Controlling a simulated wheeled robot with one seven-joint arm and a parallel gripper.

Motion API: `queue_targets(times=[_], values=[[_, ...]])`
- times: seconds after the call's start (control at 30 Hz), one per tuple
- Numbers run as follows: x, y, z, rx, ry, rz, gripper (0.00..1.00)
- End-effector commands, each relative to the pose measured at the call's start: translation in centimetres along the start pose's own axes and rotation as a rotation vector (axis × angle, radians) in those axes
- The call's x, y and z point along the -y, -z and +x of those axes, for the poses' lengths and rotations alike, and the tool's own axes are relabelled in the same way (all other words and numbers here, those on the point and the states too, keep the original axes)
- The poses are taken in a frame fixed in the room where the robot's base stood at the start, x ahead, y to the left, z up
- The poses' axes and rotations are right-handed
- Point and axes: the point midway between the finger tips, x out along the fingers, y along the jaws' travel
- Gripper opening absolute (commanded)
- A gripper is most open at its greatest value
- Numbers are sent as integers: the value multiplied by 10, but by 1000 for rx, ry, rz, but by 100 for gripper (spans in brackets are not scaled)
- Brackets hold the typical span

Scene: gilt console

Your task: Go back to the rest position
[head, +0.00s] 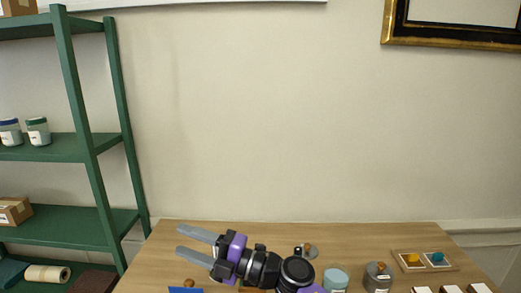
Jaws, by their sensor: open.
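My gripper (187,241) is over the left part of the wooden table (380,236), its two grey fingers pointing left and spread apart. Nothing shows between the fingers. My arm reaches up from the bottom of the head view and covers part of the table and of the things behind it.
A teal cup (335,279), a grey lidded jar (377,277) and a tray (397,268) with a yellow and a blue item stand at the right. A blue thing (185,290) lies below my gripper. A green shelf (103,150) stands at the left. The table's back right is clear.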

Motion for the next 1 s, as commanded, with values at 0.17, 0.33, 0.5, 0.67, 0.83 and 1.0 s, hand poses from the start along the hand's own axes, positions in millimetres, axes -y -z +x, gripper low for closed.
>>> queue_targets(times=[0.17,0.33,0.5,0.67,0.83,1.0], values=[[-14,32,-25,106,-264,194,48],[-18,50,-69,225,-463,375,48],[-9,68,-127,356,-622,546,48],[7,88,-186,483,-741,697,48],[27,118,-251,620,-835,839,48],[47,156,-312,755,-897,964,48]])
